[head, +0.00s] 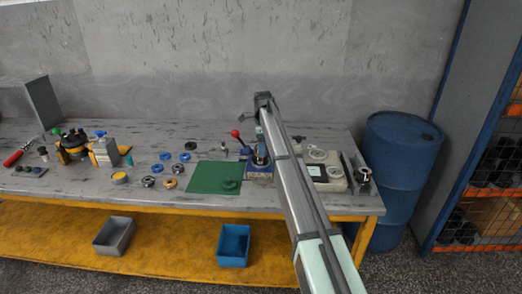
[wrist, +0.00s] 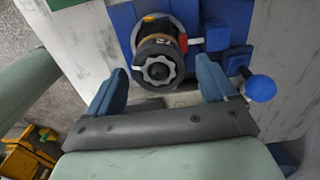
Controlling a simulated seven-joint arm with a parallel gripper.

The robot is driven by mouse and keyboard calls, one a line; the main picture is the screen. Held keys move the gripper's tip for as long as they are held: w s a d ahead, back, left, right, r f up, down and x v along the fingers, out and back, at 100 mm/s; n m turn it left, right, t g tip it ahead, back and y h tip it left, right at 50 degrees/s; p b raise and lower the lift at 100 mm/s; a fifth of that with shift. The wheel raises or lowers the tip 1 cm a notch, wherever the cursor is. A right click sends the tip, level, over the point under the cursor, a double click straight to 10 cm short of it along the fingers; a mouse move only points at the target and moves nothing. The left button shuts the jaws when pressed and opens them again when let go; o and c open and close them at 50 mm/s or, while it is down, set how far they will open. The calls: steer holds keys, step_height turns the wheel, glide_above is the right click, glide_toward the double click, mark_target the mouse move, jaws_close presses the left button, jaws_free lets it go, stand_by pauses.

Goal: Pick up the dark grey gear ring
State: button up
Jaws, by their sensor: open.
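A dark grey ring-shaped part (wrist: 157,48) with a lighter toothed, star-like opening sits on top of a stack on the blue fixture in the wrist view. My gripper (wrist: 160,68) is open, with one blue finger on each side of this part. The jaws look empty, and I cannot tell how far above the part they are. In the head view my arm reaches over the blue fixture (head: 259,169) and hides much of it. Other dark rings lie on the green mat (head: 205,178) and on the table; I cannot tell which one is the gear ring.
A red-knobbed lever (head: 236,133) stands by the fixture; a blue ball knob (wrist: 260,88) shows beside the right finger. A grey-white device (head: 322,172) stands to the right. Blue, dark and brass rings lie left of the mat. A blue barrel (head: 398,165) stands beyond the table's end.

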steer(key=c, duration=1.4)
step_height(320, 180, up, 10)
stand_by(0.3)
steer(key=shift+r, duration=0.3)
steer(key=shift+r, duration=0.4)
steer(key=shift+r, duration=0.15)
stand_by(0.3)
